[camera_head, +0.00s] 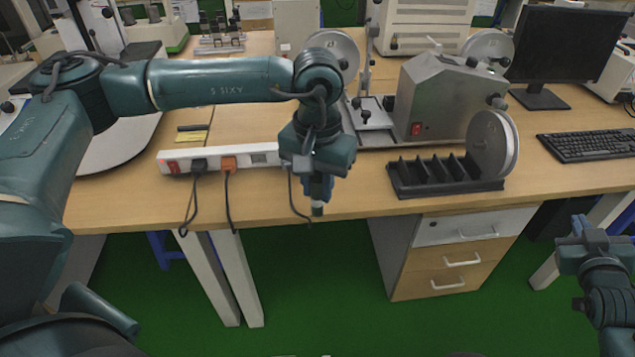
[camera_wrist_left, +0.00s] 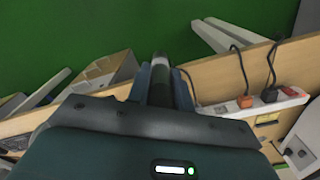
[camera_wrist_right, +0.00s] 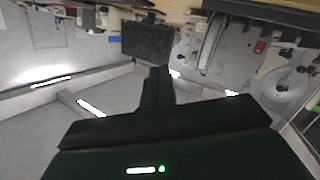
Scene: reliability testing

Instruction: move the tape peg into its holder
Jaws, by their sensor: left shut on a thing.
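My left gripper (camera_head: 318,188) hangs pointing down at the front edge of the table, in front of the white power strip. It is shut on a dark rod with a pale band, taken to be the tape peg (camera_head: 317,209). The peg also shows between the fingers in the left wrist view (camera_wrist_left: 160,82). A black slotted rack (camera_head: 420,182), possibly the holder, lies on the table to the right, apart from the gripper. A grey reel (camera_head: 489,145) stands upright at its right end. My right gripper (camera_head: 579,226) is at the far right, its fingers together and empty.
The power strip (camera_head: 222,160) with plugs and hanging cables lies behind and left of the left gripper. A grey machine (camera_head: 440,100) stands behind the rack. A keyboard (camera_head: 590,146) and monitor (camera_head: 560,48) are at the right. Drawers (camera_head: 455,255) stand below the table.

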